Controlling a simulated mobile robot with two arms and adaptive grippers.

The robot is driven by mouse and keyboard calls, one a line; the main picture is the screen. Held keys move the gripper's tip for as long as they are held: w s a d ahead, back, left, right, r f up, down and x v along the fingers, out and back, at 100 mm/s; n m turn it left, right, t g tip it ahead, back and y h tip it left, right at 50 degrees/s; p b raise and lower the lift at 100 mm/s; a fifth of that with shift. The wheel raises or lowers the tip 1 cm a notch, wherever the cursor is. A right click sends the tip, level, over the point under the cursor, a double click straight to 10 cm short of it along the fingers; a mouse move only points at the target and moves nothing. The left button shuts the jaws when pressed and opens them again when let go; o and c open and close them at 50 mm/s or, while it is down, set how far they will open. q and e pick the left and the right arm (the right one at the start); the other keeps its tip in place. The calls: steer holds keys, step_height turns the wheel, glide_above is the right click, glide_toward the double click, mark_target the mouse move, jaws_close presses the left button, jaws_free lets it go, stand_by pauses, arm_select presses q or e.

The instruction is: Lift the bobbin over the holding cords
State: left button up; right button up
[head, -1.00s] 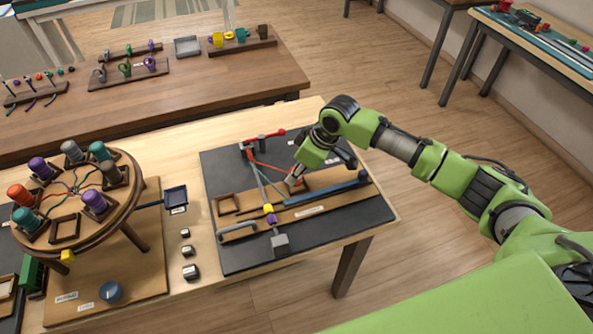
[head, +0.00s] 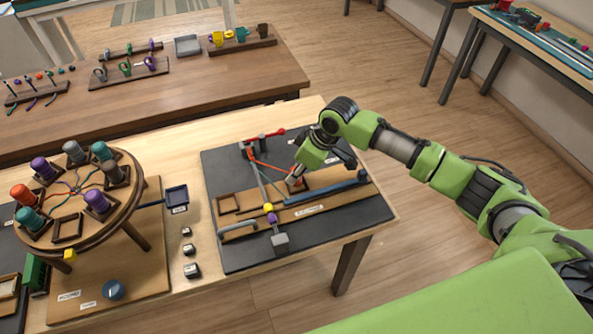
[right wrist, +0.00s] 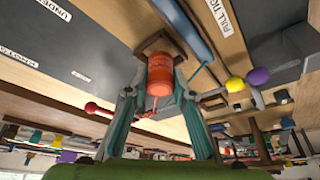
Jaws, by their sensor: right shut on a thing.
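An orange-red bobbin (right wrist: 160,75) sits between the two fingers of my right gripper (right wrist: 158,98) in the right wrist view. The fingers are shut on its sides. In the head view my right gripper (head: 295,181) is low over the dark work board, and its fingers mostly hide the bobbin. A red cord (head: 270,164) runs from the post at the back of the board towards the gripper. Grey holding cords (head: 260,182) run from that post towards a yellow ball (head: 268,207), left of the gripper. My left gripper is out of view.
A blue bar (head: 325,194) lies in front of my right gripper. A round braiding stand (head: 130,205) with several bobbins is at left.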

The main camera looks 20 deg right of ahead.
steer(key=shift+f, duration=0.7)
steer(key=o, duration=1.2)
steer(key=shift+r, duration=0.1)
steer(key=v, duration=1.2)
